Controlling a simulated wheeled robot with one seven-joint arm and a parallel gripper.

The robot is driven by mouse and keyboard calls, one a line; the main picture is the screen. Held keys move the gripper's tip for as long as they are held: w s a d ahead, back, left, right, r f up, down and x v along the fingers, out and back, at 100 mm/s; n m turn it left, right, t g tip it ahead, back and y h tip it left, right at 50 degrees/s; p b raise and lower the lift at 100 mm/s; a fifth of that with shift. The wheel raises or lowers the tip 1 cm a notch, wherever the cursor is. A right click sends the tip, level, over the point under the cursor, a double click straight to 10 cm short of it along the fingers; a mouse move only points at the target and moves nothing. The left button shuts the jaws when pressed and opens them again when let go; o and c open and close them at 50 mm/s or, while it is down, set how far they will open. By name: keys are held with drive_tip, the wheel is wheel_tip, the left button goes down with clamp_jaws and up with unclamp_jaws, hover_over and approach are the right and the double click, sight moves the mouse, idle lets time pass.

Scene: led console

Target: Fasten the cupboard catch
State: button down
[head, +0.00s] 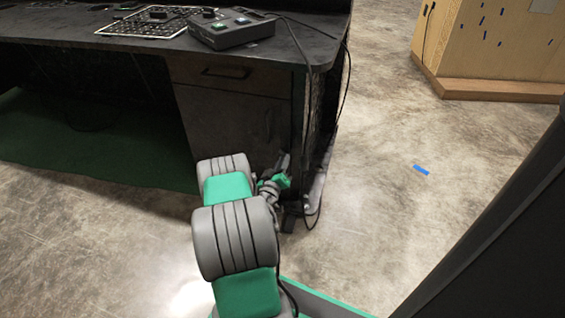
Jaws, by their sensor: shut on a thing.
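The dark cupboard (235,112) stands under the right end of the desk, its door looking closed. An upright handle (268,123) is near the right edge of the door. My gripper (283,163) is low at the door's right edge, below the handle. It is shut on what appears to be the cupboard catch, which is too small and too covered by my gripper and wrist to make out. My arm reaches up to it from the bottom of the view and covers the door's lower part.
The black desk top (285,45) holds a grey button console (230,32) and a patterned board (125,24). A cable hangs down the desk's right side. A drawer (225,73) is above the door. A wooden box (500,50) stands back right. The floor between is mostly clear.

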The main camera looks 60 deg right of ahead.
drive_tip(key=shift+s+n+p, duration=0.1)
drive_tip(key=shift+n+p, duration=0.2)
drive_tip(key=shift+n, duration=4.6)
drive_tip(key=c, duration=1.5)
unclamp_jaws()
drive_tip(key=shift+o, duration=0.2)
drive_tip(key=s+a+p, duration=0.1)
drive_tip(key=a, duration=0.6)
drive_tip(key=shift+a, duration=0.35)
